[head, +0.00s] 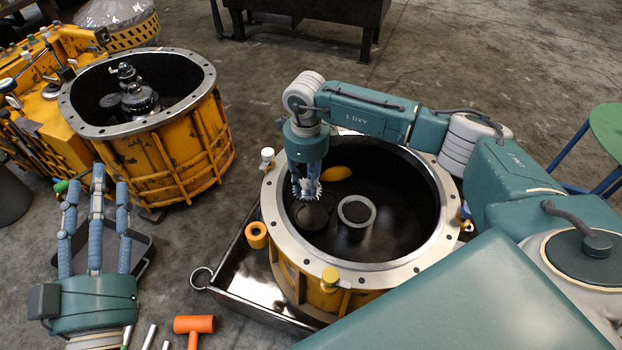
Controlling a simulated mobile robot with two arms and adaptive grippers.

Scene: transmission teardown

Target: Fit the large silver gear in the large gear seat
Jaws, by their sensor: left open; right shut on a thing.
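My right gripper (308,178) points down inside the rim of the near yellow housing (300,280). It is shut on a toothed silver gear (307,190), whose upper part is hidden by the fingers. Below the gear is a dark round spot (312,218) on the housing floor; I cannot tell whether they touch. A raised grey ring (345,222) stands on the floor to the right of the gear. I cannot tell which of these is the large gear seat. My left gripper (97,180) is open and empty at the lower left, fingers pointing up the picture.
The near housing stands in a dark metal tray (240,275). A yellow part (336,174) lies inside its far wall. A second yellow housing (170,160) with a gear shaft (140,98) stands at the upper left. An orange mallet (194,325) lies on the floor in front.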

